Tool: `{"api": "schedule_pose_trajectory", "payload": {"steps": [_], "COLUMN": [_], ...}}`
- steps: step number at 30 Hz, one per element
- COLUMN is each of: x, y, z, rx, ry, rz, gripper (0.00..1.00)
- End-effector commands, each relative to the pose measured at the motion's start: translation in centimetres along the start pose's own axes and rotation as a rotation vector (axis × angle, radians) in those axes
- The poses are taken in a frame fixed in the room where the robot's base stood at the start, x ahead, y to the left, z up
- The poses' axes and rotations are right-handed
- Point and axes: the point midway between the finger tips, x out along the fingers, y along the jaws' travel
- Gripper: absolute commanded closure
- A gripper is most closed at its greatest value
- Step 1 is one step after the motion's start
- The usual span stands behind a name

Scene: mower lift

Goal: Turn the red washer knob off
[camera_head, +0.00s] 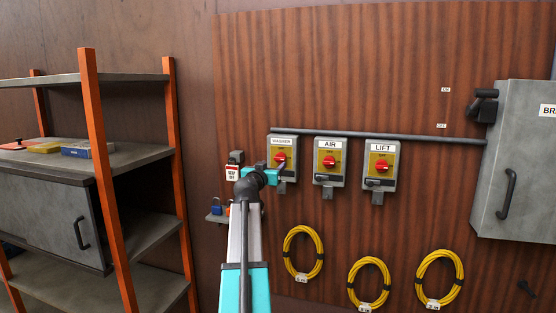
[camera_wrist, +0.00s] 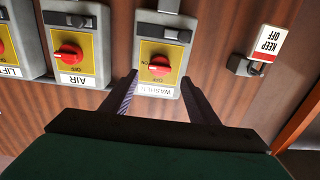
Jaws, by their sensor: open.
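The washer switch box (camera_head: 284,148) is on the wood panel, leftmost of three. Its red washer knob (camera_head: 280,159) shows just above my gripper (camera_head: 279,172). In the wrist view, which is upside down, the red washer knob (camera_wrist: 160,65) sits on a yellow plate. Its white mark points left, toward the ON lettering. My gripper (camera_wrist: 159,82) is open and empty. Its two fingers reach toward the box, one on each side of the knob in the picture. I cannot tell whether a finger touches the box.
The AIR box (camera_head: 329,160) and LIFT box (camera_head: 381,165) hang to the right with similar red knobs. A KEEP OFF tag (camera_head: 232,172) hangs close on the left. Yellow coiled hoses (camera_head: 303,252) hang below. An orange-post shelf (camera_head: 109,180) stands at left.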

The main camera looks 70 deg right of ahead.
Motion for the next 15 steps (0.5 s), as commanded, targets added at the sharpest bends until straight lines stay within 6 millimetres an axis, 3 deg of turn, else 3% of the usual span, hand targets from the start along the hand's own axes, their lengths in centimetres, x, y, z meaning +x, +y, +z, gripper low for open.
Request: {"api": "schedule_pose_trajectory", "payload": {"steps": [15], "x": [5.6], "y": [0.0], "z": [-0.2], "rx": [0.000], "ry": [-0.001], "rz": [0.001], "gripper": [0.46]}}
